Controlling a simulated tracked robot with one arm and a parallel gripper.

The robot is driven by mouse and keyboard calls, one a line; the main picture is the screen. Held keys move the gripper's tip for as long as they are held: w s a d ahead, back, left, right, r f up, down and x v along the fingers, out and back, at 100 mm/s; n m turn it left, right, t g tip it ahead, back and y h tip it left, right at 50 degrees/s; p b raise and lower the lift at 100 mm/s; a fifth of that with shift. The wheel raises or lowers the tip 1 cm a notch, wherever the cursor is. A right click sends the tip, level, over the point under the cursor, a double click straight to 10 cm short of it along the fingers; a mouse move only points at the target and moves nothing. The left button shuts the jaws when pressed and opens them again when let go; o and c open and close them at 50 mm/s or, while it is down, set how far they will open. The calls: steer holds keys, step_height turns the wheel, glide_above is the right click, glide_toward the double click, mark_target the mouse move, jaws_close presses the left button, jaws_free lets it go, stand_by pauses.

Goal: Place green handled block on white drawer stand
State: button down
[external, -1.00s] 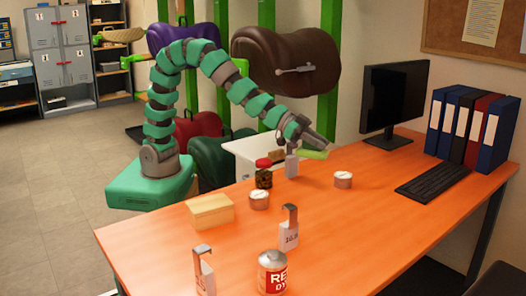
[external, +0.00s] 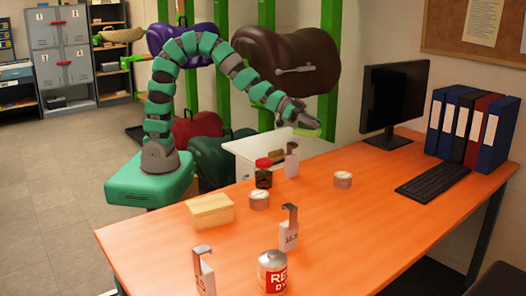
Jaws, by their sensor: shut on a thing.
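My gripper (external: 312,123) is raised above the far edge of the orange desk. It is shut on the green handled block (external: 307,132), of which only a small light green part shows at the fingertips. The white drawer stand (external: 246,146) is behind the desk, below and to the left of my gripper. A small brown item shows at the right part of its top. The block is apart from the stand. The stand's lower part is hidden by the desk and the jar.
On the desk (external: 355,225) near the stand are a red-lidded jar (external: 264,173), a grey hooked tag (external: 291,162) and round tins (external: 259,200) (external: 343,180). A wooden box (external: 210,210) lies left. A monitor (external: 393,97) stands right. Saddles hang behind my arm.

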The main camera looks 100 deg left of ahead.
steer(key=shift+a+r, duration=0.2)
steer(key=shift+a, duration=0.35)
steer(key=shift+a+r, duration=0.15)
steer(key=shift+a, duration=0.4)
steer(key=w+d+f+m+g+h+b, duration=0.1)
steer(key=d+f+h, duration=0.1)
steer(key=d, duration=0.6)
steer(key=w+d+f+m+h+b, duration=0.1)
steer(key=d+f+m+b, duration=0.15)
steer(key=d, duration=0.55)
steer(key=m+g+h+b, duration=0.2)
steer(key=h, duration=0.1)
glide_above(308, 222)
step_height(308, 222, down, 5)
step_height(308, 222, down, 10)
steer(key=b, duration=0.3)
steer(key=shift+w, duration=0.1)
steer(key=shift+r, duration=0.1)
steer(key=c, duration=1.2)
jaws_free()
